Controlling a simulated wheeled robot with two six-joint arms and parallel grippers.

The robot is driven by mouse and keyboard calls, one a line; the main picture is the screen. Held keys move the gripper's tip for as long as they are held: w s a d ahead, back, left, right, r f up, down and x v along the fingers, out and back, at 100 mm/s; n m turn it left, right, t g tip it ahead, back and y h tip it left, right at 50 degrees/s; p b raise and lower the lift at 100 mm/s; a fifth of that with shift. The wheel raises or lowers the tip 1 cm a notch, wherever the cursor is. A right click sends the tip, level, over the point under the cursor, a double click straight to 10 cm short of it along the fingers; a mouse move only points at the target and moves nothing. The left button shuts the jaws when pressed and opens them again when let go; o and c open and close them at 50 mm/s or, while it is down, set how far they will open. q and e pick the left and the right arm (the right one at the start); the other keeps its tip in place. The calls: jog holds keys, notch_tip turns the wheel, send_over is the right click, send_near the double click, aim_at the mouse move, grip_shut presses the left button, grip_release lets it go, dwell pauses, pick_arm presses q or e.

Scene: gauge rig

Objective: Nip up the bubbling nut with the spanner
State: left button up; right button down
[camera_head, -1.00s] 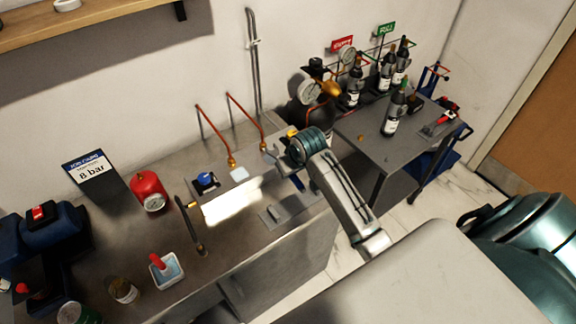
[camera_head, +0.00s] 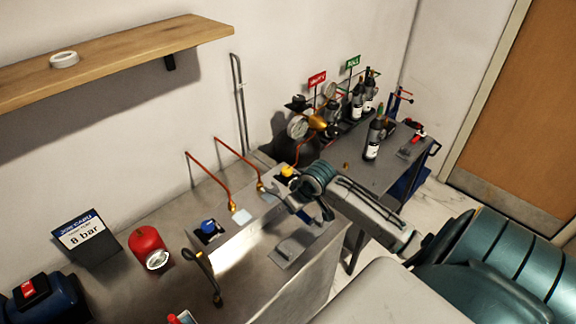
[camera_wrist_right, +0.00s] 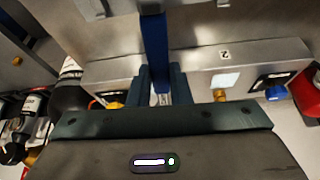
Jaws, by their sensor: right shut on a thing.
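My right gripper (camera_wrist_right: 160,88) is shut on a blue bar, the spanner's handle (camera_wrist_right: 155,48), which runs up between the fingers in the right wrist view. In the head view this gripper (camera_head: 298,192) is over the right part of the metal rig, beside the brass nut (camera_head: 261,187) of the right copper pipe. The spanner's jaw is small and partly hidden there; I cannot tell whether it touches the nut. A second brass nut (camera_head: 233,206) sits at the foot of the left copper pipe. Bubbles cannot be made out on either nut. My left gripper is not in view.
A blue knob (camera_head: 208,227) and yellow knob (camera_head: 287,171) stand on the rig. A dark-handled lever (camera_head: 207,275) is at its front left. A red cylinder (camera_head: 148,246) and 8 bar sign (camera_head: 85,236) stand left. Bottles (camera_head: 374,138) and gauges crowd the right side.

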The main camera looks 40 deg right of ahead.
jog(key=shift+d+f, duration=0.1)
jog(key=shift+d, duration=0.1)
jog(key=shift+w+a+f, duration=0.15)
jog(key=shift+a+f, duration=0.05)
jog(key=shift+f, duration=0.15)
jog(key=shift+w+a+f+b, duration=0.1)
jog(key=shift+w+f+b, duration=0.15)
jog(key=shift+f+b, duration=0.25)
jog(key=shift+x, duration=0.85)
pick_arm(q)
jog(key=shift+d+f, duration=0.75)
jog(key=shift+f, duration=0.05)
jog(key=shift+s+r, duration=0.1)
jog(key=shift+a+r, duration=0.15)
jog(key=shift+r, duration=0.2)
pick_arm(e)
jog(key=shift+w, duration=0.2)
